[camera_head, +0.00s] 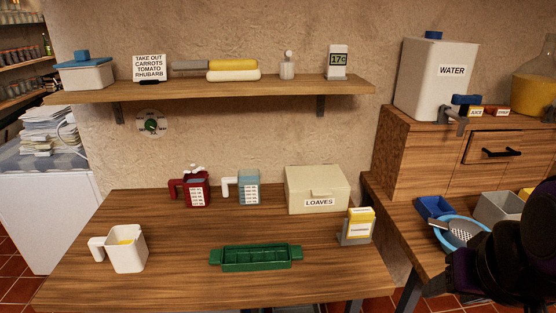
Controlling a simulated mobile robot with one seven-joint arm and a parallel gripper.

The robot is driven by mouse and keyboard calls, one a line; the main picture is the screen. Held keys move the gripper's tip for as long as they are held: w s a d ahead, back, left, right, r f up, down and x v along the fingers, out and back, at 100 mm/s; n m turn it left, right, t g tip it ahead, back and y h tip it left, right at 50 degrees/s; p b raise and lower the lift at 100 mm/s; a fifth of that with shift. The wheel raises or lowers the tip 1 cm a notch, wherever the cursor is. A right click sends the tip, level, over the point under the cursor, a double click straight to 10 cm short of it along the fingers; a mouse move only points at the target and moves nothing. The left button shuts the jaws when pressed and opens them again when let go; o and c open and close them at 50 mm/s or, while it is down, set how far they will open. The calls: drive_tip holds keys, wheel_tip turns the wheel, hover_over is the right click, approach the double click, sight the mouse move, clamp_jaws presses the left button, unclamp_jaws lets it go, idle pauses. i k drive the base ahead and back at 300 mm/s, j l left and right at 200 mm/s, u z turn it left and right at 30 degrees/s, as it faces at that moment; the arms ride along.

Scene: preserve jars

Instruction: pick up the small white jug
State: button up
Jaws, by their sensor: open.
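The small white jug (129,260) stands upright near the left front of the wooden table. Its handle (97,248) points left, and something yellow shows inside its open top. Nothing touches the jug. Dark links of my arm fill the lower right edge of the head view, far to the right of the jug. The fingers of my gripper cannot be made out in this view.
A green tray (255,257) lies right of the jug. A red grinder-like item (194,189), a blue one (245,188), the LOAVES box (318,190) and a yellow card holder (357,228) stand further back or right. A shelf (215,90) overhangs the back. Table around the jug is clear.

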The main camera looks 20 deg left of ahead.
sight(126, 246)
drive_tip(key=j, duration=0.85)
drive_tip(key=k+j, duration=0.15)
drive_tip(key=j, duration=1.55)
drive_tip(key=k+j, duration=0.15)
drive_tip(key=j, duration=0.75)
